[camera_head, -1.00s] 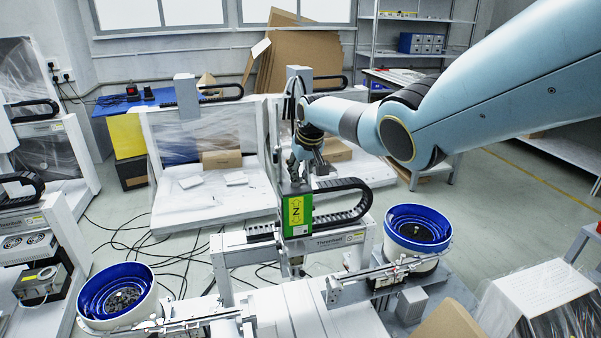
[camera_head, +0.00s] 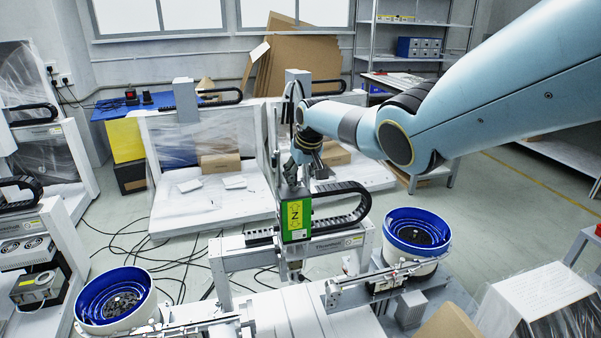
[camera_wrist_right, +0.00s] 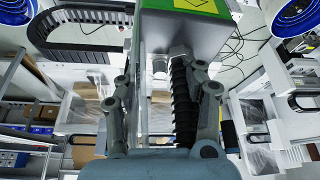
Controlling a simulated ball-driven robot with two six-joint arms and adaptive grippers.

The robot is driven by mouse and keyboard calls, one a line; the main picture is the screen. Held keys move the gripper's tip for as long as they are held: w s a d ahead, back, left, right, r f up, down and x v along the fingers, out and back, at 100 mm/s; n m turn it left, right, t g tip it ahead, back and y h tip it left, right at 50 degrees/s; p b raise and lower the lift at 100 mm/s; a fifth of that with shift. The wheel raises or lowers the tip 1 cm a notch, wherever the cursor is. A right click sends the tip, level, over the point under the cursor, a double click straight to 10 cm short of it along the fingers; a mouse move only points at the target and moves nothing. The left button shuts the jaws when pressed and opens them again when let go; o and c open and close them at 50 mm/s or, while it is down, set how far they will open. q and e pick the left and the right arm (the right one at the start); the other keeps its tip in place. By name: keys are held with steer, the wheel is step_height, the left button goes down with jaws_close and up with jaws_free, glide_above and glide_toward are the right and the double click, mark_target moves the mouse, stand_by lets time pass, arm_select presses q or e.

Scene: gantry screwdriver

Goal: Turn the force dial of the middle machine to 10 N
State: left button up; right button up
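The middle machine's green Z unit (camera_head: 296,218) stands upright on its gantry beam, in the centre of the head view. Its grey housing with a green label (camera_wrist_right: 190,25) fills the top of the right wrist view. My right gripper (camera_head: 296,168) is at the top of this unit. In the wrist view its two fingers (camera_wrist_right: 160,78) are spread apart, one on each side of a small metallic cylinder (camera_wrist_right: 160,68) and a black ribbed hose (camera_wrist_right: 185,105). I see no clear grip on either. Dial markings and a force value are not readable. My left gripper is not in view.
Blue bowl feeders stand at right (camera_head: 417,236) and left (camera_head: 112,302) of the middle machine. A black cable chain (camera_head: 345,205) curves beside the Z unit. Another machine (camera_head: 40,235) stands at left. Loose cables lie on the floor behind.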

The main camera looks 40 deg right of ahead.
steer(key=v, duration=1.2)
steer(key=shift+f, duration=0.1)
